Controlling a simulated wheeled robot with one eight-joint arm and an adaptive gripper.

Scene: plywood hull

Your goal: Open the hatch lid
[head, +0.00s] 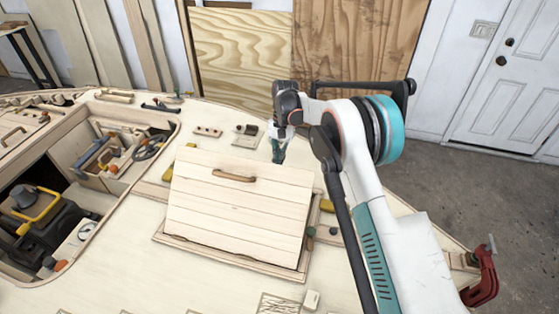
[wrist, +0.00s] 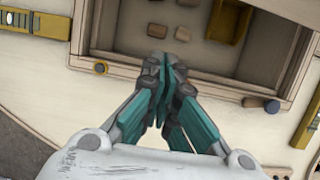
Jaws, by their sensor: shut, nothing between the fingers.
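The hatch lid (head: 235,215) is a pale planked panel with a brown wooden handle (head: 234,176) near its far edge. It stands tilted up, far edge raised, with its outer face toward the head camera. The hatch frame (head: 230,262) shows below its near edge. In the wrist view the opening inside the frame (wrist: 205,84) is uncovered, with small wooden blocks (wrist: 196,34) and a yellow bin (wrist: 228,20) inside. My gripper (head: 278,158) is shut and empty just beyond the lid's far edge. In the wrist view its fingertips (wrist: 166,62) are over the frame's edge. Contact with the lid cannot be told.
A cockpit recess (head: 100,180) with tools and a black-yellow machine (head: 38,215) lies left. Small wooden pieces (head: 208,131) sit on the deck beyond the lid. A red clamp (head: 482,278) grips the deck edge at right.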

